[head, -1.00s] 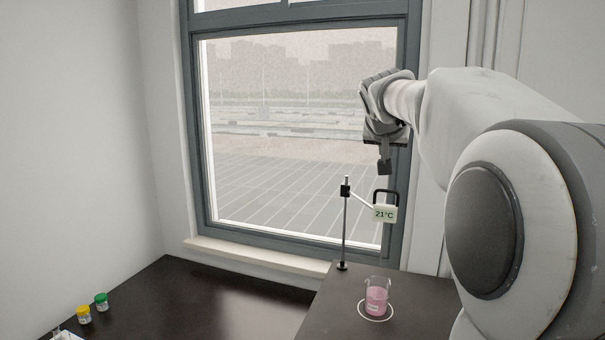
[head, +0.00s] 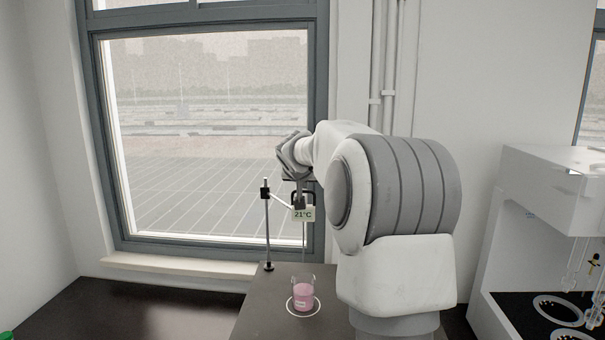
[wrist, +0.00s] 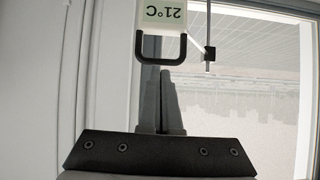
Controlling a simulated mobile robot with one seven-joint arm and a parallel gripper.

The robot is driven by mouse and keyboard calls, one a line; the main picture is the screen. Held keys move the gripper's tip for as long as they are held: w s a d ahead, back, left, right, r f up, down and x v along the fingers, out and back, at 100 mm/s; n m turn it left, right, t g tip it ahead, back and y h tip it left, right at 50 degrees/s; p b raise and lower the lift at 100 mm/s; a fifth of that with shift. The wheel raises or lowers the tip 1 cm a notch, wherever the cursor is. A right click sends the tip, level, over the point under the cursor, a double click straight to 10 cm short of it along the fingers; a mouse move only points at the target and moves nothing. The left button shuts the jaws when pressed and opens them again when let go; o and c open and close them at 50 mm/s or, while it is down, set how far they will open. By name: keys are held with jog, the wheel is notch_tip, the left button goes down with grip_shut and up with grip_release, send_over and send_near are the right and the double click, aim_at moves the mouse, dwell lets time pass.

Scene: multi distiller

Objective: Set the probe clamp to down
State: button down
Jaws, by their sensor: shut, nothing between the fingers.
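The probe clamp is on a thin upright stand rod (head: 267,230), with a black clamp block (head: 265,190) near the rod's top. An arm runs from it to a white display (head: 303,214) reading 21°C, which also shows upside down in the wrist view (wrist: 162,14). A black U-shaped handle (wrist: 161,50) is on the display. A thin probe hangs below the display, above a beaker of pink liquid (head: 303,297). My gripper (head: 299,205) is shut and empty. In the wrist view its fingertips (wrist: 165,72) are right by the handle bar; I cannot tell whether they touch.
The stand and beaker are on a dark worktop (head: 262,312); the beaker is within a white ring. A window (head: 200,150) is behind. White equipment (head: 545,210) with glassware stands at the right. A lower dark counter (head: 130,310) is at the left.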

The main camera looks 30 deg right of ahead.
aim_at(303, 221)
jog(key=shift+f, duration=0.25)
notch_tip(303, 221, down, 14)
jog(key=b, duration=1.4)
jog(key=shift+r, duration=0.2)
jog(key=r, duration=0.1)
jog(key=r+p, duration=0.2)
jog(key=r, duration=0.1)
jog(key=shift+s+a+r, duration=0.1)
jog(key=shift+s+a, duration=0.1)
jog(key=shift+s, duration=0.05)
jog(key=s+a+r+n+y+b, duration=0.2)
jog(key=s+a+r, duration=0.4)
jog(key=s+a, duration=0.65)
jog(key=s+a+f+n+y, duration=0.2)
jog(key=s+a+f, duration=0.1)
jog(key=s+a, duration=0.55)
jog(key=s+a+f+n+g+y, duration=0.1)
jog(key=s+a+f, duration=0.3)
jog(key=s+f, duration=0.4)
jog(key=s+a+f+n+g+y+p, duration=0.1)
jog(key=s+a+f, duration=0.3)
jog(key=s+f, duration=0.4)
jog(key=shift+s+f+n+g+y, duration=0.15)
jog(key=shift+s+n+g+y, duration=0.15)
jog(key=shift+n+g, duration=0.45)
